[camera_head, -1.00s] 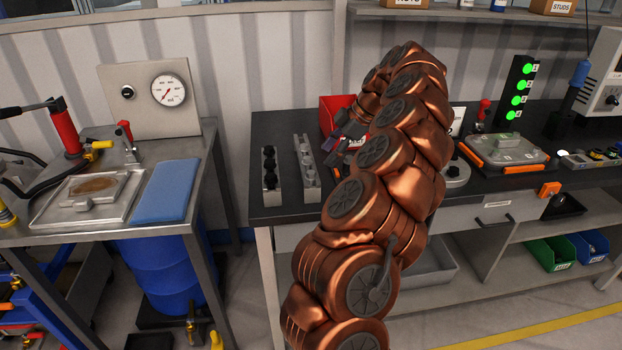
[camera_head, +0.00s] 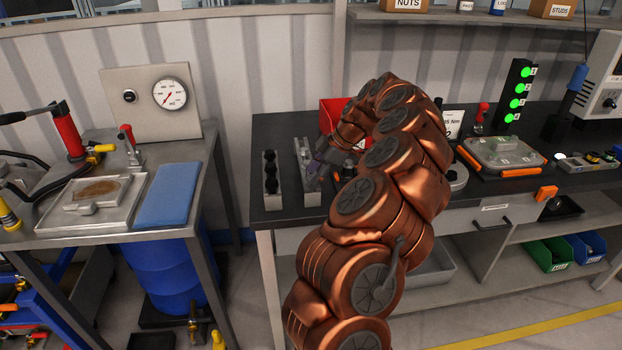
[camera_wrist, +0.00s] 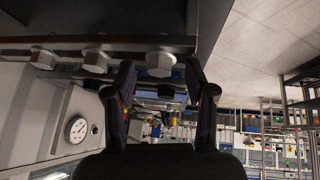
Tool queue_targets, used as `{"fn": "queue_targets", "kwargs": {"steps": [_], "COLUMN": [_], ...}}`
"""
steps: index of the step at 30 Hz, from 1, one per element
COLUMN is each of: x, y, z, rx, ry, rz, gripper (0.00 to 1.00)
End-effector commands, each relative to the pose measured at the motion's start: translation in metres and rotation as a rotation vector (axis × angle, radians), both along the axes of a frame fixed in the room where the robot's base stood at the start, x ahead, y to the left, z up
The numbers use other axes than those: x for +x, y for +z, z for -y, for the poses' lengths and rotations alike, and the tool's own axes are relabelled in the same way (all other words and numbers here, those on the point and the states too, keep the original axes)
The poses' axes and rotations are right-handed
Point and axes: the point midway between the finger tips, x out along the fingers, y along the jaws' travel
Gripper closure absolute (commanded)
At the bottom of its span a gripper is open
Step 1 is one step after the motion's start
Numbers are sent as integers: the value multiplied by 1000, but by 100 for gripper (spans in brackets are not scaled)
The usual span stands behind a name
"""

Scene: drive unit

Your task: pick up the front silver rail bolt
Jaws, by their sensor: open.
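In the wrist view, several silver hex bolts line a dark rail. The end one, the front silver rail bolt (camera_wrist: 160,63), shows in the gap between the two fingers of my gripper (camera_wrist: 160,80). The fingers are apart and do not hold it; whether either one touches it I cannot tell. In the head view, the silver bolt rail (camera_head: 303,158) stands on the dark bench, left of the red bin.
A second rail with black bolts (camera_head: 270,180) stands just left of the silver one. A red bin (camera_head: 332,112) is behind my arm. A lidded tray with orange handles (camera_head: 503,150) lies to the right. The bench's front left corner is clear.

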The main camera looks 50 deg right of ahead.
Motion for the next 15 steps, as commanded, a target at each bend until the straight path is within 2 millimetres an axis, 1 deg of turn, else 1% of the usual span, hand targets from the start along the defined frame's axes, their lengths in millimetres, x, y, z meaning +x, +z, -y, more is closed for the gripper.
{"fn": "queue_targets", "kwargs": {"steps": [3,8,11,15], "x": [2,3,3,2], "y": [-4,-5,-5,-4], "z": [-2,-2,-2,-2], "rx": [-1,-2,-2,-2], "ry": [0,0,0,0], "rz": [1,0,0,0], "gripper": [45,45,53,68]}}
